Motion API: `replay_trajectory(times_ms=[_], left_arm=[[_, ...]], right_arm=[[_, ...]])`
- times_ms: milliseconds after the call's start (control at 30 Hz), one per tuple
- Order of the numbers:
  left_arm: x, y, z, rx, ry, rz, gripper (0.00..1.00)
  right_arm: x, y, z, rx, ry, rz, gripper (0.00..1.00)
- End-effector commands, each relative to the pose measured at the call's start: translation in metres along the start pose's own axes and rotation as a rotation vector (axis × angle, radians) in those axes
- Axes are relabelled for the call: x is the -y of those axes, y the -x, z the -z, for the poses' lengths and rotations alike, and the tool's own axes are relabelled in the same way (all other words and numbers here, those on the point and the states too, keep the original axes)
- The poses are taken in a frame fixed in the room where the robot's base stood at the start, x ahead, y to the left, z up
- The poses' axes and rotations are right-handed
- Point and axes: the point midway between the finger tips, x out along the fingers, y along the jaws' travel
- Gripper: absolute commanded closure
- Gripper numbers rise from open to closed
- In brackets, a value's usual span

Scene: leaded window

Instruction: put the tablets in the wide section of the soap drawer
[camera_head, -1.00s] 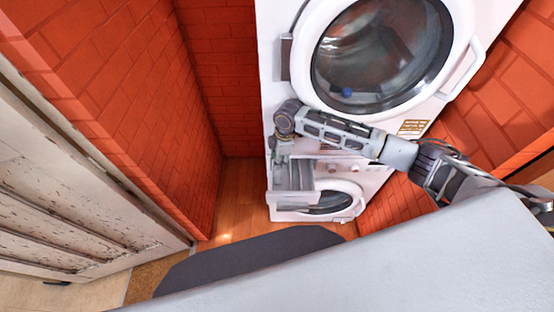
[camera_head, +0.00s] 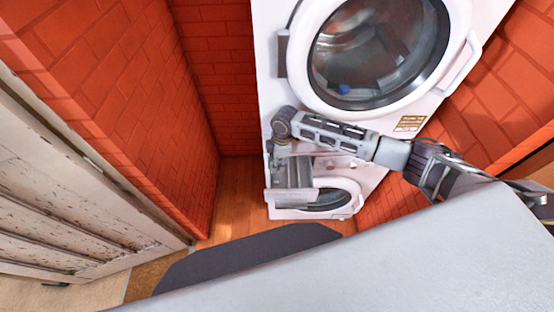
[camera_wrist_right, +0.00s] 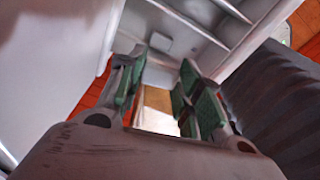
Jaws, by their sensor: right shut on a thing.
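The soap drawer (camera_head: 291,196) is pulled out of the lower white machine in the head view. Its pale compartments and dividers (camera_wrist_right: 200,38) fill the top of the right wrist view. My right gripper (camera_wrist_right: 160,72) points at the drawer, its green-padded fingers close to the compartments. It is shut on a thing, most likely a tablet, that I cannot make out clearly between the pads. In the head view my right arm reaches across the machine front and the fingertips are hard to see. I cannot make out any other tablets. My left gripper is not in view.
The upper machine's round glass door (camera_head: 380,48) is above my arm, and a lower round door (camera_head: 330,197) is beside the drawer. Brick walls (camera_head: 120,90) stand on both sides.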

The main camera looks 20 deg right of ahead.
Motion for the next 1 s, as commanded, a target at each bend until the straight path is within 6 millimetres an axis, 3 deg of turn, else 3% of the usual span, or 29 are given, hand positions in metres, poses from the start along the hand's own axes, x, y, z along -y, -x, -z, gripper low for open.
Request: replay_trajectory(times_ms=[400,867,900,1000], left_arm=[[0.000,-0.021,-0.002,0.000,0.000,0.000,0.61],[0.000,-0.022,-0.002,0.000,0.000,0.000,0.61],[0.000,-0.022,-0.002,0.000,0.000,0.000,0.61],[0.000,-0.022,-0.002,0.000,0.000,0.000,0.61]], right_arm=[[0.000,-0.024,-0.003,0.001,0.001,0.000,0.84],[0.000,-0.026,-0.003,0.000,0.001,0.000,0.84],[0.000,-0.026,-0.003,0.000,0.001,0.000,0.64],[0.000,-0.026,-0.003,0.000,0.001,0.000,0.51]])
